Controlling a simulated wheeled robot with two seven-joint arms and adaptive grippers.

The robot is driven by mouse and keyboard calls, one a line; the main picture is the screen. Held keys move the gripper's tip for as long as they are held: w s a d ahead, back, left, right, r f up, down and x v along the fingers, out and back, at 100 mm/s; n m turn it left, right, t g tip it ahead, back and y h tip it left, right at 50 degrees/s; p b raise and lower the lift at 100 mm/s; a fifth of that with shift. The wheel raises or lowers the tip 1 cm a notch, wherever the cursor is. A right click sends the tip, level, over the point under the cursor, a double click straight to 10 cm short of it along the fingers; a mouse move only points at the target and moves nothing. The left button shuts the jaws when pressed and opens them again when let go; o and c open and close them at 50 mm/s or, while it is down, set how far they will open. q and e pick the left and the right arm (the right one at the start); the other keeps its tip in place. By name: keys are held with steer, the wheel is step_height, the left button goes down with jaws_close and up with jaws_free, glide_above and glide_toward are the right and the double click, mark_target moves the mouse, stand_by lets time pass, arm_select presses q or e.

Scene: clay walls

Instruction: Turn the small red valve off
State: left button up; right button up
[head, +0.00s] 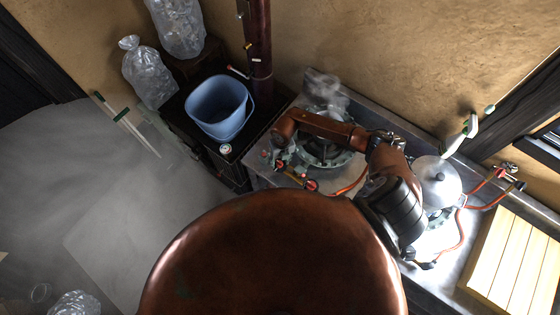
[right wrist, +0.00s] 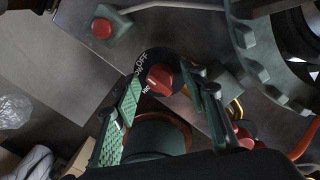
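A small red knob (right wrist: 159,80) on a black dial marked ON and OFF shows in the right wrist view. In the head view a small red knob (head: 279,164) sits at the stove's front edge, close to my gripper. My right gripper (head: 284,156) points down at this edge. In the right wrist view its green-padded fingers are spread, one on each side of the knob's dial. I cannot tell whether either finger touches it. Two more red knobs (right wrist: 102,28) (right wrist: 243,138) show to the left and right. My left gripper is not in view.
A burner (head: 325,145) with steam above it lies under my right forearm. A lidded pot (head: 438,182), red hoses (head: 461,232) and a slatted wooden board (head: 515,260) are to the right. A blue bucket (head: 217,108) stands left of the stove. Free floor lies at left.

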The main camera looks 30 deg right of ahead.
mark_target(281, 162)
step_height(281, 162, up, 12)
steer(key=shift+d, duration=0.3)
stand_by(0.6)
